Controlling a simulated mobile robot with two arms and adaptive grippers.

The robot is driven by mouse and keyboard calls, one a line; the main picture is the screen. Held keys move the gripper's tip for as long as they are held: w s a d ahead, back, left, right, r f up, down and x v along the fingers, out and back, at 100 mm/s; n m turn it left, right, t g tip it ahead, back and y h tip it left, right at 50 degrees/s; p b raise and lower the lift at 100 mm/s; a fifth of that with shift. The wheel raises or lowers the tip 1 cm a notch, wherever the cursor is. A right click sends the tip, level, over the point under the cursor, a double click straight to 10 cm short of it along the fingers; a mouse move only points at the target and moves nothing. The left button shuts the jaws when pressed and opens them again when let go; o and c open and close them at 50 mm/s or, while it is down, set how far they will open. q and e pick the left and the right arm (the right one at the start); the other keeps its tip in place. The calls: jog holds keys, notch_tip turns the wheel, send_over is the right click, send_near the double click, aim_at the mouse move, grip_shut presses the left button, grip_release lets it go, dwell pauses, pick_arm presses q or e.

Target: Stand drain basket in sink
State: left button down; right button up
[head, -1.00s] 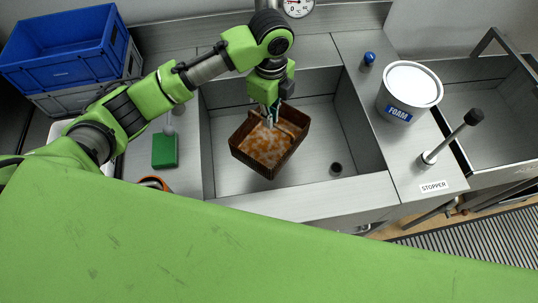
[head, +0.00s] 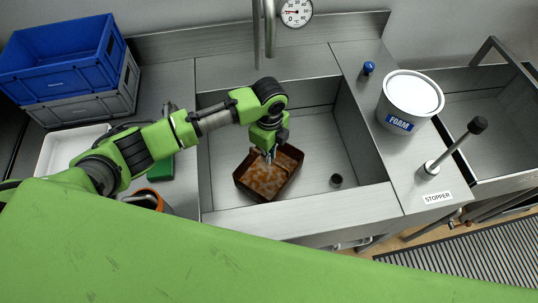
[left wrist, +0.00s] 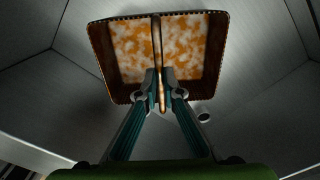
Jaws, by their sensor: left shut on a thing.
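The drain basket (head: 264,181) is a brown, square, open-topped basket with orange and white residue inside. It is within the sink (head: 318,150), toward the left and front, turned a little in the head view. My left gripper (head: 270,157) reaches down from above and is shut on the upright bar across the basket's middle. In the left wrist view the fingertips (left wrist: 161,92) pinch this bar, and the basket (left wrist: 127,50) spreads out beyond them. I cannot tell whether the basket's underside touches the sink floor. My right gripper is not in view.
A round dark drain fitting (head: 336,180) is on the sink floor, right of the basket. A white foam bucket (head: 411,100) and the stopper lever (head: 455,145) stand on the right counter. Blue and grey crates (head: 62,60) are at the left. The sink's right half is clear.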

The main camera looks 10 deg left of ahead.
pick_arm(q)
jog(key=shift+f, duration=0.65)
jog(key=c, duration=2.2)
grip_release()
jog(key=shift+f, duration=0.15)
notch_tip(320, 180, up, 12)
jog(key=shift+r+b, duration=0.2)
jog(key=shift+b, duration=0.6)
